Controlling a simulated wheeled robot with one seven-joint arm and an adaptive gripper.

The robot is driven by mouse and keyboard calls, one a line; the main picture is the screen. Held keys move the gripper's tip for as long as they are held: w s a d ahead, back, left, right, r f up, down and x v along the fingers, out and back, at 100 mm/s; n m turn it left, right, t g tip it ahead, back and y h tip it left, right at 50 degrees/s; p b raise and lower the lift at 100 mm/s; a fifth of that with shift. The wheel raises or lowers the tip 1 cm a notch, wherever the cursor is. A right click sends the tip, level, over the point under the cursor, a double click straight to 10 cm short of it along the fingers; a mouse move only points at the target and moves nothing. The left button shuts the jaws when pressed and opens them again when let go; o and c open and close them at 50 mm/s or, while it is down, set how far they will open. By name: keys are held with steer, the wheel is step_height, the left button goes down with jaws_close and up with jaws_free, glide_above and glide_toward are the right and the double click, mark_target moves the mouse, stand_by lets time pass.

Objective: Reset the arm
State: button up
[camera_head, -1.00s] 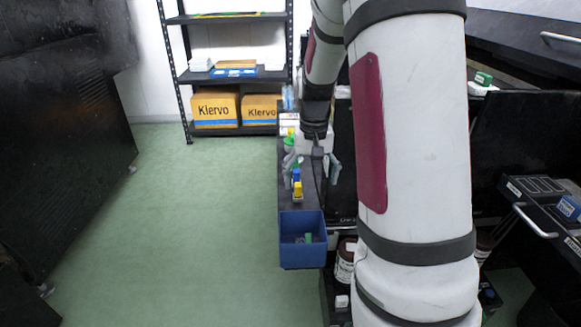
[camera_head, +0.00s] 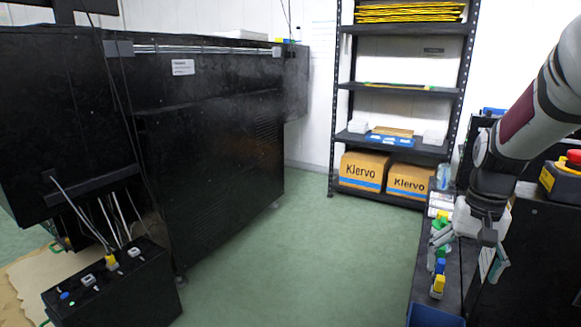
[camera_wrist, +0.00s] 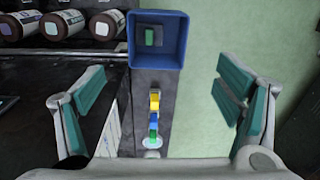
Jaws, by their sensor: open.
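My gripper (camera_head: 468,252) is at the lower right of the head view, above a dark narrow counter. In the wrist view its two teal-padded fingers (camera_wrist: 160,100) stand wide apart with nothing between the pads. A row of small pieces stands on the counter below: a yellow one (camera_wrist: 154,100), a blue one (camera_wrist: 153,118) and a green one, with a white base at the end. The yellow piece (camera_head: 438,286) also shows in the head view. My gripper touches none of them that I can see.
A blue bin (camera_wrist: 133,50) holds a green piece (camera_wrist: 150,37); its rim shows at the head view's bottom edge (camera_head: 432,316). Large brown bottles (camera_wrist: 52,27) lie left in the wrist view. A shelf with Klervo boxes (camera_head: 362,170) stands behind. Green floor (camera_head: 320,260) is clear.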

steer(key=s+a+r+n, duration=0.3)
steer(key=s+a+r, duration=0.5)
steer(key=s+a, duration=0.45)
steer(key=s+a+n, duration=0.2)
steer(key=s+a, duration=0.1)
steer(key=s, duration=0.5)
steer(key=s+a+n, duration=0.1)
steer(key=s+a, duration=0.2)
steer(key=s, duration=0.4)
step_height(320, 180, up, 30)
steer(key=t+p, duration=0.4)
steer(key=p, duration=2.4)
steer(key=shift+d+f+p, duration=0.15)
steer(key=shift+f+p, duration=0.1)
steer(key=shift+p, duration=0.1)
steer(key=shift+w, duration=0.1)
